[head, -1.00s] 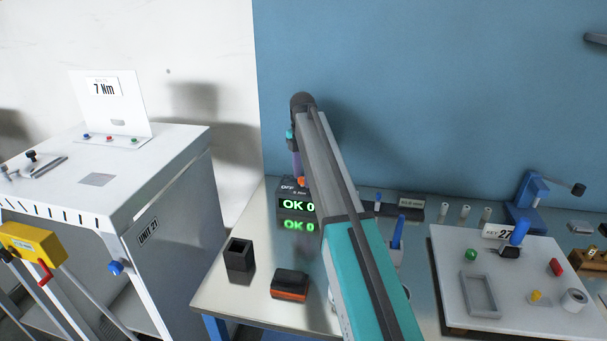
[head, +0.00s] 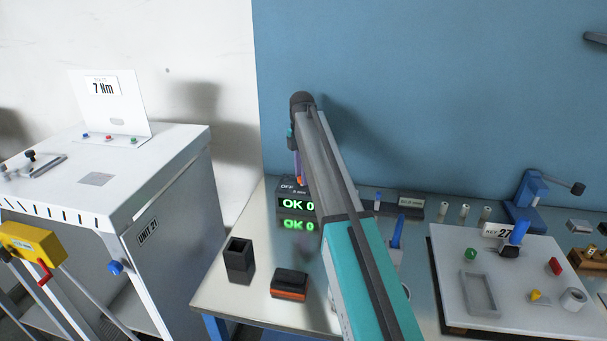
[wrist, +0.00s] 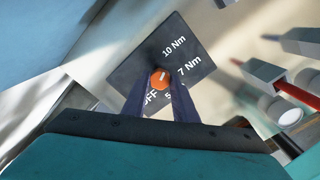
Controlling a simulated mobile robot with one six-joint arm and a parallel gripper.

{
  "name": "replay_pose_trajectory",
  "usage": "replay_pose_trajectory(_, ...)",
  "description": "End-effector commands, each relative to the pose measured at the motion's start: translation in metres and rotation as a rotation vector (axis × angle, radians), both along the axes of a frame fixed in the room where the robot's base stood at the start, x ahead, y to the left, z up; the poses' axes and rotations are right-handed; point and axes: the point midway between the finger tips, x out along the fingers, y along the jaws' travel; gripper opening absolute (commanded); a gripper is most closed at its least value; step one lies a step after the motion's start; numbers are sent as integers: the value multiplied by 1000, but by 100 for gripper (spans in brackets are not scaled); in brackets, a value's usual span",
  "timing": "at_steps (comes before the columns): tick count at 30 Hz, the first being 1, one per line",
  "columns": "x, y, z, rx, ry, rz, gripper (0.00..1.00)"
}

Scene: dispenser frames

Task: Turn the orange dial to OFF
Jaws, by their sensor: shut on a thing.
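The orange dial (wrist: 159,77) sits on a dark plate (wrist: 190,46) marked OFF, 5, 7 Nm and 10 Nm in the wrist view. A short white line shows on the dial's face; which mark it points to is hard to tell. My gripper (wrist: 159,86) is shut on the dial, one finger on each side, partly covering the OFF and 5 marks. In the head view my gripper (head: 297,168) reaches down to the dark dial box (head: 283,201), which shows a green OK 0. My arm hides part of this box.
A dark open holder (head: 239,262) and a black and orange block (head: 290,284) lie in front of the box on the bench. A white board (head: 450,290) with small parts lies to the right. The blue wall (head: 430,90) is close behind.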

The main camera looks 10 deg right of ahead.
Motion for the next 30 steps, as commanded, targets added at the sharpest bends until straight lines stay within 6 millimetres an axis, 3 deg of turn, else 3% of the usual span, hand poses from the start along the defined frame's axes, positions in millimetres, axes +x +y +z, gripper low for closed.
replay_pose_trajectory(30,-3,-2,-2,-4,9,-852,3)
